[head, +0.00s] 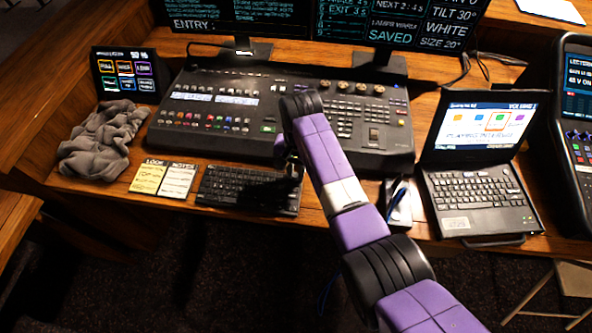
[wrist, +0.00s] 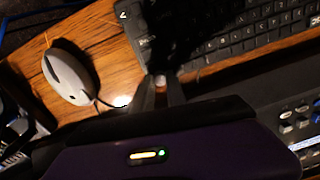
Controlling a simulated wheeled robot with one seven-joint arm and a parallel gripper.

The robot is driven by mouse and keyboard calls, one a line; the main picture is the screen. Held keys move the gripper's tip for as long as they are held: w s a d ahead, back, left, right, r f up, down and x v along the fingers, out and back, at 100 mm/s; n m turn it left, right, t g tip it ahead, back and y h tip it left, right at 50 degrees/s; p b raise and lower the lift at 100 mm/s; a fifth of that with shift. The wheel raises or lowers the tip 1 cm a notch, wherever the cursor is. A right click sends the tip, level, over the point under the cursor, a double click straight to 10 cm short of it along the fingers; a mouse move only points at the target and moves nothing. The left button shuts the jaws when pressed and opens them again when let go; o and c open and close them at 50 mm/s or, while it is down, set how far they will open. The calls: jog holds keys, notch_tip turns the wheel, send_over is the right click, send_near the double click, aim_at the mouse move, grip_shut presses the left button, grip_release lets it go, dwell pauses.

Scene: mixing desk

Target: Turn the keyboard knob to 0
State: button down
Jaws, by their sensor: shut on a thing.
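The black keyboard (head: 228,187) lies on the wooden desk in front of the mixing console in the head view. Its right end is dark and in shadow. In the wrist view the keyboard (wrist: 232,40) fills the upper right, partly under a black shadow. My gripper (wrist: 161,86) is shut at the keyboard's shadowed end, with a small pale piece, seemingly the keyboard knob (wrist: 160,80), between its fingertips. The knob's pointer and any number marks are too dark and small to read. In the head view my arm and the shadow hide the fingertips and the knob.
The mixing console (head: 215,140) stands just behind the keyboard. A grey mouse (wrist: 70,72) lies beside the gripper in the wrist view. Yellow and white note cards (head: 149,178) lie left of the keyboard, with a grey cloth (head: 100,142) beyond. A laptop (head: 475,190) stands at the right.

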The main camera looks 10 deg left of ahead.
aim_at(297, 175)
jog(key=n, duration=0.3)
jog(key=shift+n, duration=0.3)
dwell(0.3)
jog(key=c, duration=1.3)
grip_release()
jog(key=shift+c, duration=0.2)
jog(key=shift+r, duration=0.1)
notch_tip(297, 175, up, 8)
jog(key=shift+d+f+b, duration=0.15)
jog(key=shift+b, duration=0.2)
